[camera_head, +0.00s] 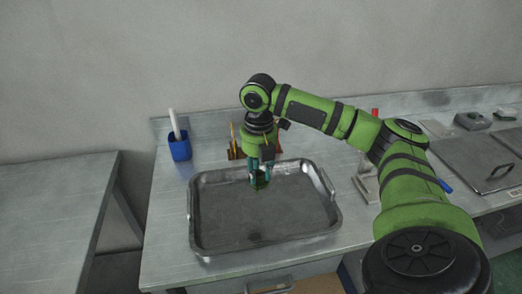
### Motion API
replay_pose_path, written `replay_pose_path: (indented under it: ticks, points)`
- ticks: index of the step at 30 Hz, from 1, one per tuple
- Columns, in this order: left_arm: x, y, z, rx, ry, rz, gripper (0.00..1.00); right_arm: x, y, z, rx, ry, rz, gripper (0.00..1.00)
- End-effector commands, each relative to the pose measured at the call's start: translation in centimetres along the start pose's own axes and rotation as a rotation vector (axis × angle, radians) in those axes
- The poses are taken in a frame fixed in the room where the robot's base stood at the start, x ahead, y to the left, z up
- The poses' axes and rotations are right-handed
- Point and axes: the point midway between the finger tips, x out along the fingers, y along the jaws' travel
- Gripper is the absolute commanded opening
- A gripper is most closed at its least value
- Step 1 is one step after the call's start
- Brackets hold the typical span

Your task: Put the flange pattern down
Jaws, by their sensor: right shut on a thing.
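My right gripper (262,173) points down over the back middle part of a grey metal tray (192,212). It is shut on a small dark green piece, which I take to be the flange pattern (260,183). The fingers hide part of the piece. I cannot tell whether it touches the tray floor or hangs a little above it. My left gripper is not in view.
A blue cup (180,147) with a white stick stands at the back left of the metal bench (163,235). Orange-brown items stand behind the tray. A lidded metal pan (470,165) is at the right.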

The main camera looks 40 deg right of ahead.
Motion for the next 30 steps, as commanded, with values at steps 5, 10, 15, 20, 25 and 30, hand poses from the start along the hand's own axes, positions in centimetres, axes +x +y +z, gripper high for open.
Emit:
replay_pose_path:
  ticks: [5, 10, 15, 20, 25, 30]
  points:
    - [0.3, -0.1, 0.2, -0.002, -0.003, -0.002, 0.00, 0.1, -1.6, 2.1, -0.245, -0.008, 0.002, 0.06]
    - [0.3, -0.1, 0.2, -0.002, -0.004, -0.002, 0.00, 0.1, -2.0, 2.8, -0.362, -0.011, 0.002, 0.06]
    - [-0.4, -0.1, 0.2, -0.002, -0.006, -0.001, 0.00, 1.3, 0.0, 1.8, -0.387, -0.009, 0.003, 0.06]
    - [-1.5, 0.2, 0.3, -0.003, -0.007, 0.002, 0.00, 3.4, 3.4, 0.0, -0.385, -0.007, 0.002, 0.06]
    - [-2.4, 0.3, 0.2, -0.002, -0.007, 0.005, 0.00, 5.6, 6.5, -1.6, -0.384, -0.009, 0.003, 0.06]
    - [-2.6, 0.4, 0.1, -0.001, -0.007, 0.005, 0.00, 6.8, 8.0, -2.2, -0.379, -0.011, 0.002, 0.06]
